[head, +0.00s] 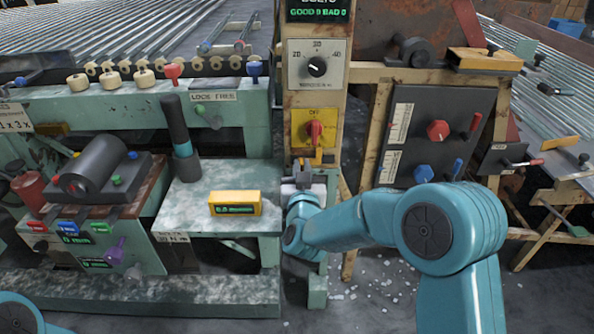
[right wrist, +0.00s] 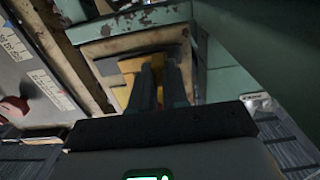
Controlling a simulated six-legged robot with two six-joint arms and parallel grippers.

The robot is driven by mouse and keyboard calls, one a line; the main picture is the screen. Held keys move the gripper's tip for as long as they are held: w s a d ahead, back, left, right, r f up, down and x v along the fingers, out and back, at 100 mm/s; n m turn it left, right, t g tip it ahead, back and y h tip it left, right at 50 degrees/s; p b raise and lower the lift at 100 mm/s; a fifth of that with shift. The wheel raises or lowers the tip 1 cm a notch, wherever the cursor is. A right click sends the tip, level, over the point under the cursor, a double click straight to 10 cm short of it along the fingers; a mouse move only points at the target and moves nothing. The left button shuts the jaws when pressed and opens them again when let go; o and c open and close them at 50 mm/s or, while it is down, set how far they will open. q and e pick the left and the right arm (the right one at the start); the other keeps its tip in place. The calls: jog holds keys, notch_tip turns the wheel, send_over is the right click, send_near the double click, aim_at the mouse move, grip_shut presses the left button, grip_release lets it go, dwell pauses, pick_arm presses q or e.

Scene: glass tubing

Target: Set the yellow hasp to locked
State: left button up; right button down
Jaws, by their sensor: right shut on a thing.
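The yellow hasp (head: 316,162) is on the post just below a yellow plate (head: 299,118) with a red switch (head: 314,131). It is small here and partly hidden by my right gripper (head: 302,170). In the right wrist view yellow metal (right wrist: 127,78) shows at and beside the two dark fingers of that gripper (right wrist: 160,68). The fingers are close together, shut on the hasp. Their tips cover the part they grip, and I cannot read the hasp's setting. My left gripper is out of view.
A dial panel (head: 317,66) is above the switch plate. Left of the post, a bench (head: 205,206) bears a yellow readout box (head: 235,204) and a dark cylinder (head: 176,125). A dark panel (head: 447,103) with red and blue knobs stands to the right.

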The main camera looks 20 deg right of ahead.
jog(key=shift+s+d, duration=0.2)
jog(key=shift+d, duration=0.6)
jog(key=c, duration=1.1)
grip_release()
jog(key=shift+d+r, duration=0.1)
jog(key=shift+d, duration=0.05)
jog(key=shift+s, duration=0.1)
jog(key=p+v, duration=0.1)
jog(key=v, duration=1.5)
jog(key=shift+s, duration=0.1)
